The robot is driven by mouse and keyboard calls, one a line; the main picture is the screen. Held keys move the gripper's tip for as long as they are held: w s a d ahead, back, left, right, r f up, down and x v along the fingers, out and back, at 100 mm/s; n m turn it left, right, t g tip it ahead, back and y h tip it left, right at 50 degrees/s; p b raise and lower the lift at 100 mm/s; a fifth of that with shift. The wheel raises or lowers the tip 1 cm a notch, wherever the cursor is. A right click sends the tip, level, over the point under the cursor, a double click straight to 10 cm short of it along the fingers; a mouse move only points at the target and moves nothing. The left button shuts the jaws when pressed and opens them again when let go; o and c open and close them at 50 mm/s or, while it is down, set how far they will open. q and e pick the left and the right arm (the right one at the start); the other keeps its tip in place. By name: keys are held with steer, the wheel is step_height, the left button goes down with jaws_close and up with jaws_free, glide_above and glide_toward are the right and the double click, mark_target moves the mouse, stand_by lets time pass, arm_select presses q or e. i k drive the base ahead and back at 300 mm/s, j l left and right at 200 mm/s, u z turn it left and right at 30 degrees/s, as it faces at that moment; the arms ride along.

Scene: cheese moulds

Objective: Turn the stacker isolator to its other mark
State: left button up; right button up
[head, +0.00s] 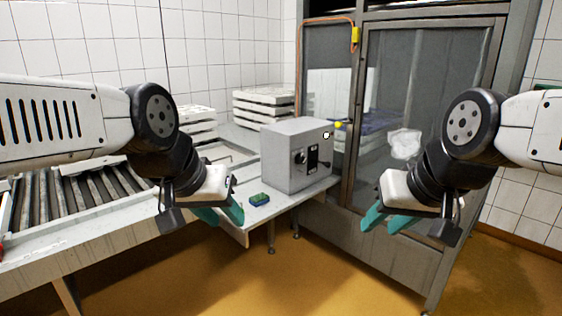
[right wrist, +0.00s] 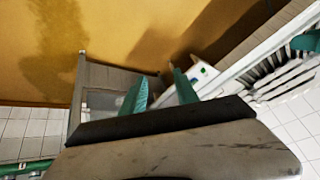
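A grey metal box (head: 297,155) stands on the end of the pale bench. Its front carries a round dark knob (head: 300,157) on the left and a black panel (head: 313,158) with small light marks beside it. The knob's pointer and marks are too small to read, and I cannot tell which control is the stacker isolator. My left gripper (head: 226,219) is open and empty, in front of the bench and left of the box. My right gripper (head: 378,229) is open and empty, right of the box before the glass cabinet. Its apart teal fingers show in the right wrist view (right wrist: 160,88).
A small green and blue block (head: 260,200) lies on the bench (head: 285,198) in front of the box. White stacked moulds (head: 265,105) stand behind. A roller conveyor (head: 90,190) is at left. The glass-doored cabinet (head: 425,80) stands close at right. The floor in front is clear.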

mark_target(300, 159)
steer(key=i+j+u, duration=0.1)
steer(key=i+u, duration=0.75)
steer(key=i+l, duration=0.05)
steer(key=i, duration=0.05)
